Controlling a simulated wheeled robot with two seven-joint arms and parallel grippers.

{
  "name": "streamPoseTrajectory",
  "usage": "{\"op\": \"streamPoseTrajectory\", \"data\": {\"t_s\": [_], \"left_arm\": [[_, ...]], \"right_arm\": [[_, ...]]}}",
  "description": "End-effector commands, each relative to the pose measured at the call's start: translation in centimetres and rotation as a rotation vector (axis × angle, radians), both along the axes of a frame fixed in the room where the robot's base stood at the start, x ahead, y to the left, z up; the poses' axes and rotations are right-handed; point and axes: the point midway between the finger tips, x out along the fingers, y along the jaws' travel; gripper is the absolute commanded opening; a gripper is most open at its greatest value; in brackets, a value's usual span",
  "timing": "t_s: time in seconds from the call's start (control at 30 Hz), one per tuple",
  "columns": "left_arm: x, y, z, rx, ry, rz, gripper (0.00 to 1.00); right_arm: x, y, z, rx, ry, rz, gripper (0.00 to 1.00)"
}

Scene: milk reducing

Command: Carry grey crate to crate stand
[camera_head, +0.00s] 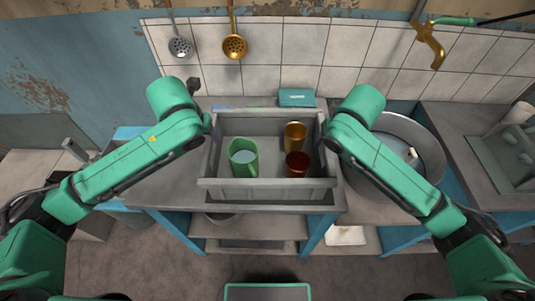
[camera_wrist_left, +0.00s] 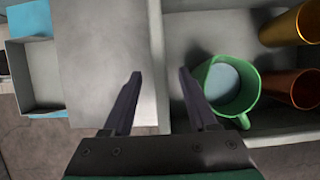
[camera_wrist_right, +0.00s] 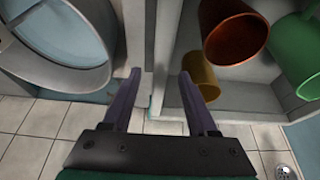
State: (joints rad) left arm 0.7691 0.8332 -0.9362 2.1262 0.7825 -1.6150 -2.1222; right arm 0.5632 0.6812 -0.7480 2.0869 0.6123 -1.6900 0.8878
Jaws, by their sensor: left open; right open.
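The grey crate (camera_head: 265,190) stands upright on the metal table. It holds a green mug (camera_head: 243,157), a gold cup (camera_head: 295,135) and a red-brown cup (camera_head: 297,164). My left gripper (camera_wrist_left: 159,76) is open, with its fingers on either side of the crate's left wall as seen from its wrist. My right gripper (camera_wrist_right: 160,75) is open, with its fingers either side of the right wall. Whether the fingers touch the walls cannot be told. In the head view both grippers are mostly hidden by my arms. I cannot tell which surface is the crate stand.
A large round metal pot (camera_head: 425,150) stands close to the right of the crate. A teal box (camera_head: 297,97) lies behind it against the tiled wall. A sink unit (camera_head: 500,155) is at far right. Ladles (camera_head: 235,47) hang above. The table left of the crate is clear.

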Motion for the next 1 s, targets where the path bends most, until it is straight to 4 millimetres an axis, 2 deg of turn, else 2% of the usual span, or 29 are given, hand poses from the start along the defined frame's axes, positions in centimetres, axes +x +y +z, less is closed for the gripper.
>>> {"op": "streamPoseTrajectory", "data": {"t_s": [0.1, 0.23, 0.57, 0.7, 0.73, 1.0], "left_arm": [[0.7, 0.0, -2.0, 0.001, 0.003, 0.001, 0.59], [1.3, 0.0, -3.2, 0.0, 0.0, 0.001, 0.59], [1.5, 0.0, -3.7, 0.0, -0.001, 0.0, 0.59], [1.5, 0.0, -3.7, 0.0, -0.001, 0.0, 0.05], [1.5, 0.0, -3.6, 0.0, -0.001, 0.0, 0.0], [1.5, 0.0, -3.6, 0.0, -0.001, 0.0, 0.0]], "right_arm": [[0.7, 0.0, -2.0, -0.001, 0.003, 0.0, 0.59], [1.3, 0.0, -3.3, -0.001, 0.001, 0.001, 0.59], [1.5, 0.0, -3.7, 0.0, -0.001, 0.001, 0.59], [1.5, 0.0, -3.7, 0.0, -0.001, 0.001, 0.05], [1.5, 0.0, -3.7, 0.0, -0.001, 0.001, 0.0], [1.5, 0.0, -3.7, 0.001, -0.001, 0.001, 0.0]]}}
